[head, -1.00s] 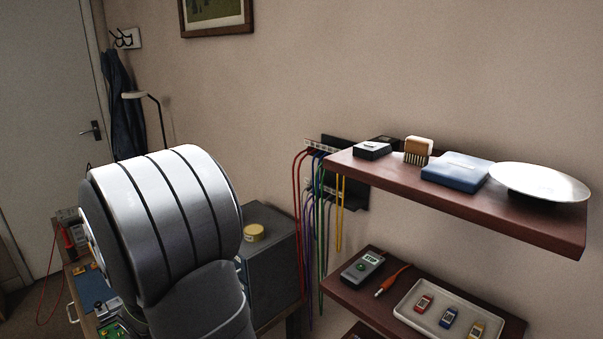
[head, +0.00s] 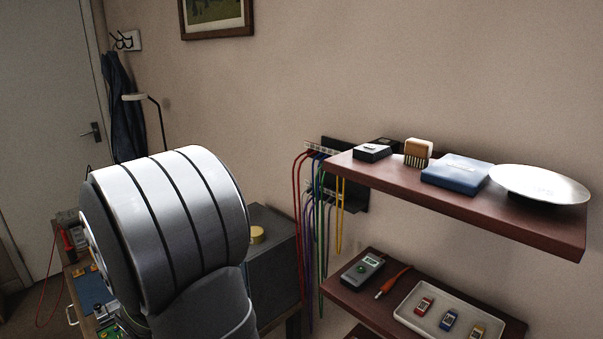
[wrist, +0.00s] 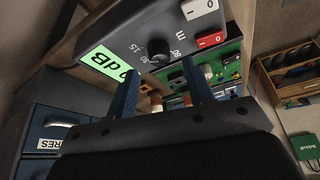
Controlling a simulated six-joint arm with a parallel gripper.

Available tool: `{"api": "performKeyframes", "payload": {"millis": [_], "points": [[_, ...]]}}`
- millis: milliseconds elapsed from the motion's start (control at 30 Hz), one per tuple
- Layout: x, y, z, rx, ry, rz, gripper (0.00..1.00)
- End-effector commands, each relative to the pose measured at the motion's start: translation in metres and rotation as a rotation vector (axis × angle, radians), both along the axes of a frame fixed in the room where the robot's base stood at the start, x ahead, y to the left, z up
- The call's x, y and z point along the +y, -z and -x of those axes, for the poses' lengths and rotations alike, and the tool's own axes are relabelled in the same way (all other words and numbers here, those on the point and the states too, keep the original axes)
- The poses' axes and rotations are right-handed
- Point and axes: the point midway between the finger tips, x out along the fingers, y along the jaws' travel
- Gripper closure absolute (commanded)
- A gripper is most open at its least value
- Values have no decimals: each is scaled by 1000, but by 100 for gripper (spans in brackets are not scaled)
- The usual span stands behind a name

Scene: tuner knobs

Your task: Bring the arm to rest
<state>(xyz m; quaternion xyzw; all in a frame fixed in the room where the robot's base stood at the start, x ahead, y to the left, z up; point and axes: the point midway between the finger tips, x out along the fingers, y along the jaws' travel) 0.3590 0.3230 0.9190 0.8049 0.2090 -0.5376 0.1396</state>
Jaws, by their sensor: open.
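My gripper (wrist: 158,70) shows in the wrist view as two blue fingers standing apart with nothing held between them. Just beyond the fingertips is a dark grey instrument (wrist: 128,38) with a black knob (wrist: 158,50), a scale and a green dB label (wrist: 108,66). The fingers look close to it; I cannot tell whether they touch. In the head view my arm's large silver and grey links fill the lower left, and the gripper is out of sight there.
A green circuit board (wrist: 228,70) lies beyond the fingers. Blue drawers (wrist: 65,125) are at left, a wooden rack (wrist: 290,75) at right. In the head view, wall shelves (head: 455,207) hold small items and a tray (head: 408,310); a grey cabinet (head: 275,275) stands beside my arm.

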Motion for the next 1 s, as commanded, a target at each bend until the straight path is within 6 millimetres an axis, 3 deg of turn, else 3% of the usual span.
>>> {"api": "performKeyframes", "payload": {"millis": [933, 1000], "points": [[-26, -132, 48, -3, -2, -5, 52], [-25, -120, 45, 4, -1, 4, 52]]}}
